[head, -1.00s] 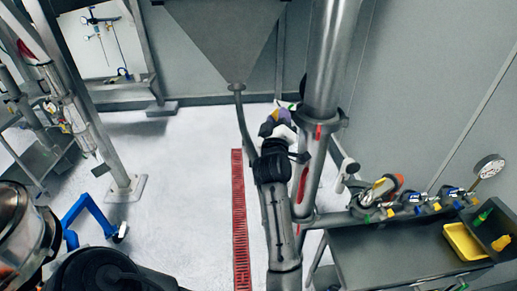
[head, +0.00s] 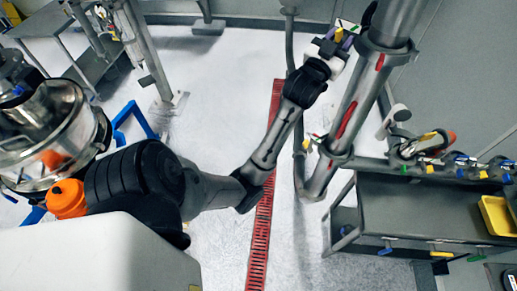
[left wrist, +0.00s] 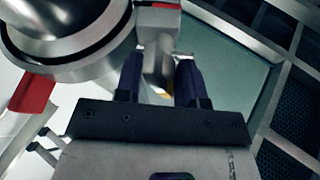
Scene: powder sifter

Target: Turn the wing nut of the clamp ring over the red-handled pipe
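The pipe (head: 362,95) with the red handle (head: 348,120) runs diagonally at right of centre in the head view. A dark clamp ring (head: 386,47) circles it near the top; a second ring (head: 335,152) sits lower. My left gripper (head: 340,38) is beside the upper ring. In the left wrist view, the ring (left wrist: 75,55) and red handle (left wrist: 33,95) show at the left. The dark fingers of my left gripper (left wrist: 160,80) stand close on both sides of a metal wing nut (left wrist: 158,65), which fills the gap. The fingertips' contact is partly hidden. My right gripper is out of view.
A thinner grey pipe (head: 298,165) runs beside the main pipe. Valves with coloured handles (head: 425,145) and a dark table (head: 430,205) stand at right. A steel vessel (head: 45,125) is at left. A red floor grate (head: 262,225) crosses clear floor.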

